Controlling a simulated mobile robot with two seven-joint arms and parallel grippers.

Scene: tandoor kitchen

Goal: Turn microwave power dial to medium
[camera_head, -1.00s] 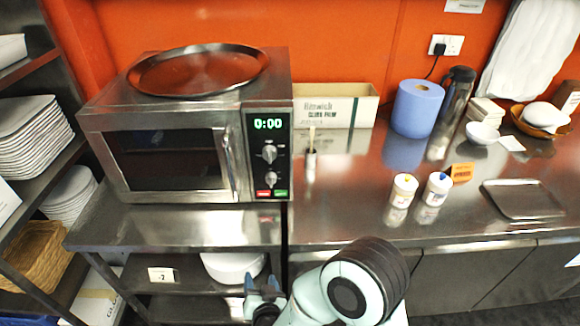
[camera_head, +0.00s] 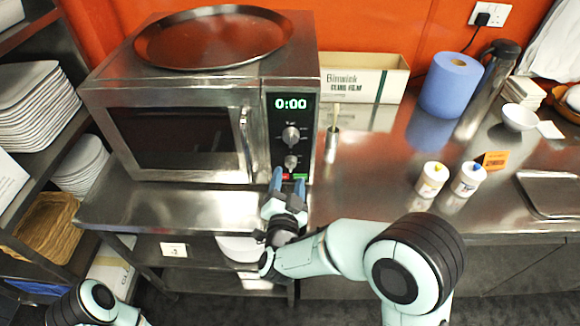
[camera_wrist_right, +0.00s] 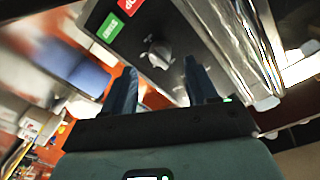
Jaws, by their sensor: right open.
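The steel microwave (camera_head: 92,120) stands on the left steel counter, its door shut and its display reading 0:00. Its control panel has an upper dial (camera_head: 291,134) and a lower dial (camera_head: 291,162); their labels are too small to read. My right gripper (camera_head: 287,180) is open and empty, pointing up at the panel just below the lower dial. In the right wrist view, one silver dial (camera_wrist_right: 158,53) shows just beyond and between the fingertips (camera_wrist_right: 160,76), apart from them. My left gripper is out of view; only part of my left arm shows at bottom left.
A round steel tray (camera_head: 215,38) lies on top of the microwave. Red and green buttons (camera_head: 299,176) sit under the lower dial. A small steel holder (camera_head: 332,145) stands right of the panel. Two white tubs (camera_head: 432,179) and a blue roll (camera_head: 450,85) stand farther right.

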